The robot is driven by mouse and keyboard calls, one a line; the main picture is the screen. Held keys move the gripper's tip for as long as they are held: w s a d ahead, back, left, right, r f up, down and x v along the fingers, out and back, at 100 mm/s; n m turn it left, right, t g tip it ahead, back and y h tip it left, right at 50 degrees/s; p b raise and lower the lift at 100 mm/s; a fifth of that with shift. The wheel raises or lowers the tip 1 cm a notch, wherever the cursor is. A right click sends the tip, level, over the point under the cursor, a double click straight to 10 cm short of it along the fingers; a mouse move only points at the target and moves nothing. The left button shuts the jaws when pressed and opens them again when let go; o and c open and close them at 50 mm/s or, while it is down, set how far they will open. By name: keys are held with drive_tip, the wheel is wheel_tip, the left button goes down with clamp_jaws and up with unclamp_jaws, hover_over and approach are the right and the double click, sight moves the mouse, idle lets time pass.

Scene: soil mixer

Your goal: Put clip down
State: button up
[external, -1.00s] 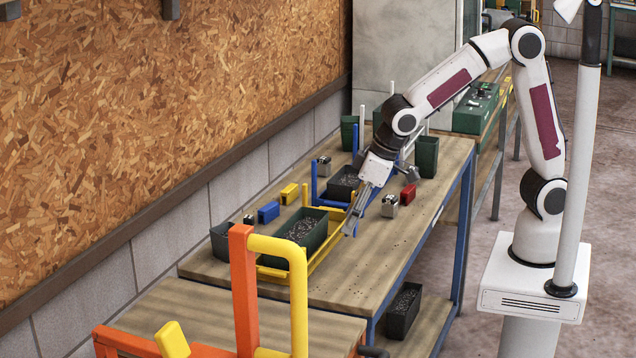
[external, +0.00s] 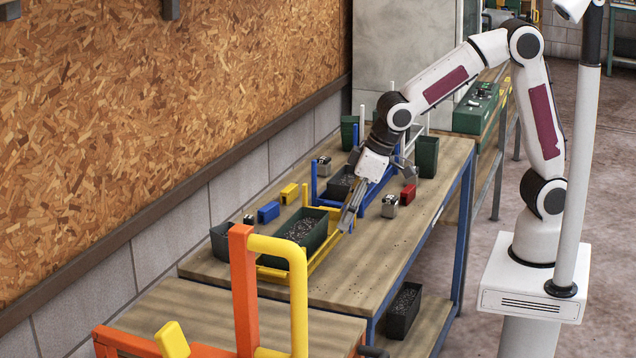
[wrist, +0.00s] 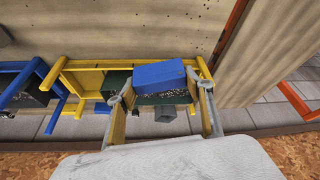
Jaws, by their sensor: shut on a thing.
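My gripper (external: 346,226) points down over the right side of the yellow frame (external: 328,250). In the wrist view its two fingers (wrist: 160,90) close on the ends of a blue block (wrist: 158,73), which I take to be the clip. The block lies across the view above a dark green soil-filled planter (wrist: 146,98). In the external view the fingers hide most of what is held. The planter (external: 303,233) stands inside the yellow frame. I cannot tell whether the block touches the frame or planter.
Another blue block (external: 268,212), a yellow block (external: 289,193), a red block (external: 408,194) and small metal items (external: 390,206) lie on the table. A blue frame (external: 372,196) stands behind. An orange and yellow frame (external: 243,290) rises in front.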

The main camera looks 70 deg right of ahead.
drive_tip(key=w+a+r+n+y, duration=0.1)
drive_tip(key=w+a+r+n, duration=0.2)
drive_tip(key=a, duration=0.5)
drive_tip(key=w+a+r, duration=0.3)
drive_tip(key=w+a, duration=0.1)
drive_tip(key=a, duration=0.3)
drive_tip(key=s+a+f+n, duration=0.1)
drive_tip(key=s+a+f, duration=0.1)
drive_tip(key=a, duration=0.8)
drive_tip(key=s+a+f+n+g+y, duration=0.1)
drive_tip(key=s+a+f+n, duration=0.1)
drive_tip(key=a+f, duration=0.3)
drive_tip(key=a, duration=0.4)
drive_tip(key=shift+a, duration=0.4)
hover_over(267, 342)
drive_tip(key=s+d, duration=0.1)
drive_tip(key=shift+s+d+f, duration=0.1)
drive_tip(key=shift+f, duration=2.95)
drive_tip(key=shift+f, duration=1.85)
